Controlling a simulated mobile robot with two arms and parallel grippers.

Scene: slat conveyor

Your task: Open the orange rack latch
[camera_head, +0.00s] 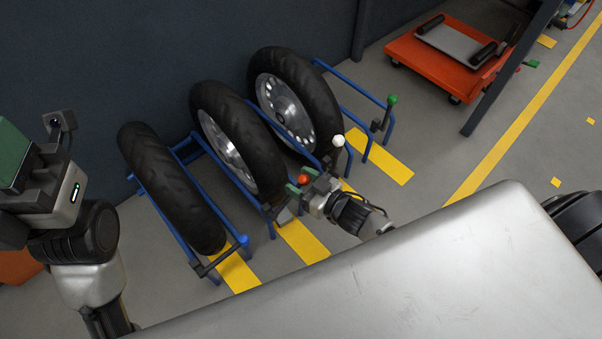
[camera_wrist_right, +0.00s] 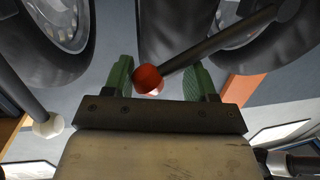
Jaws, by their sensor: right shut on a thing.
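The orange rack latch is a dark lever with an orange ball knob; the knob (camera_head: 304,179) shows at the front of the blue wheel rack in the head view. In the right wrist view the orange knob (camera_wrist_right: 148,80) sits between my green fingers, and its dark rod (camera_wrist_right: 220,42) runs to the upper right. My right gripper (camera_head: 298,186) is shut on the latch at its knob end; it also shows in the wrist view (camera_wrist_right: 158,82). The exact contact is partly hidden. My left gripper (camera_head: 20,165) is at the left edge, away from the rack; its fingertips are not clearly shown.
Three wheels stand in the blue rack (camera_head: 165,205). Other latches have a blue knob (camera_head: 243,240), a white knob (camera_head: 338,141) close to my right gripper, and a green knob (camera_head: 392,99). An orange cart (camera_head: 415,57) stands at the back right. Yellow stripes mark the floor.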

